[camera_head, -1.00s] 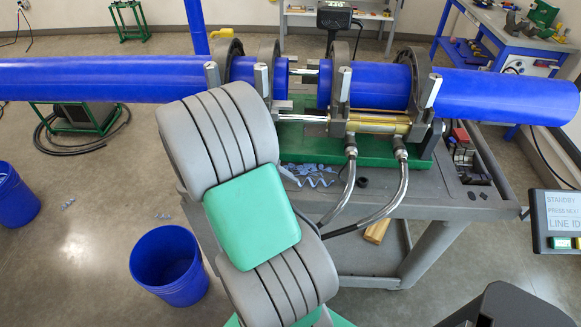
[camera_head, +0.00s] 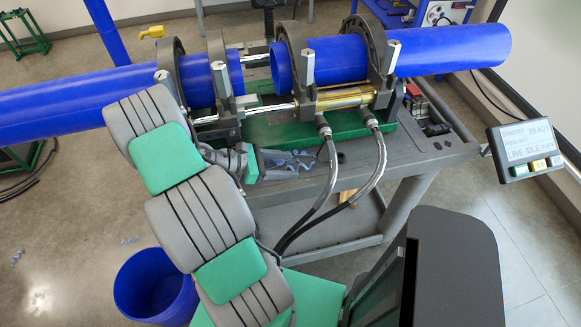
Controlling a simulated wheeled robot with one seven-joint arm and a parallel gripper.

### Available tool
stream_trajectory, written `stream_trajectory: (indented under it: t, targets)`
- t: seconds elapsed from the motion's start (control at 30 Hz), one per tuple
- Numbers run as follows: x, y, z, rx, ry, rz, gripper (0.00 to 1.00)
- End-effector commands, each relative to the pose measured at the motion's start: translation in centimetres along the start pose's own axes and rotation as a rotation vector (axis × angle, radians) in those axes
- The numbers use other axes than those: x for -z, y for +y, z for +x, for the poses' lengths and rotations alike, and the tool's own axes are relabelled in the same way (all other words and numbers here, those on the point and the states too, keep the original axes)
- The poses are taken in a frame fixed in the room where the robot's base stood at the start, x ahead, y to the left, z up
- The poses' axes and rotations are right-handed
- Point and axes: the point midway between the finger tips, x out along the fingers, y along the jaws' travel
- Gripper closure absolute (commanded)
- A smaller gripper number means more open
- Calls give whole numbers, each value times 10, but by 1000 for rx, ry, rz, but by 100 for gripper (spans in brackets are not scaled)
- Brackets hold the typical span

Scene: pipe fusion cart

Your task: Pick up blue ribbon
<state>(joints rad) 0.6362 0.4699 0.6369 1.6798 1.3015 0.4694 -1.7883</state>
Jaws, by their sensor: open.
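Pale blue curled ribbon shavings (camera_head: 288,165) lie in a loose heap on the grey cart top, under the front of the pipe clamps. My gripper (camera_head: 258,164) is just left of the heap, low over the cart top, with its open jaws towards the shavings. Whether a fingertip touches the ribbon is too small to tell. No ribbon shows held in it. My arm hides part of the cart's left side.
Two big blue pipes (camera_head: 445,50) sit in the clamps behind the ribbon, over a green base (camera_head: 350,124). Metal hoses (camera_head: 379,160) curve down right of the ribbon. A display panel (camera_head: 527,150) stands at right. A blue bucket (camera_head: 155,285) is on the floor.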

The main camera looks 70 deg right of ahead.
Motion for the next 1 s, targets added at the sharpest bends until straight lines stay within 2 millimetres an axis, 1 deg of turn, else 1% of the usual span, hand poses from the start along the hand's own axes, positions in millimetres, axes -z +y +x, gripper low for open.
stream_trajectory:
  t: [0.17,0.3,0.4,0.57,1.0]
  targets:
    - [-3,-4,28,4,1,1,44]
    - [-1,-4,52,3,2,2,44]
    - [0,-4,58,1,3,3,44]
    - [0,-4,57,0,3,3,44]
    - [0,-4,57,0,3,3,79]
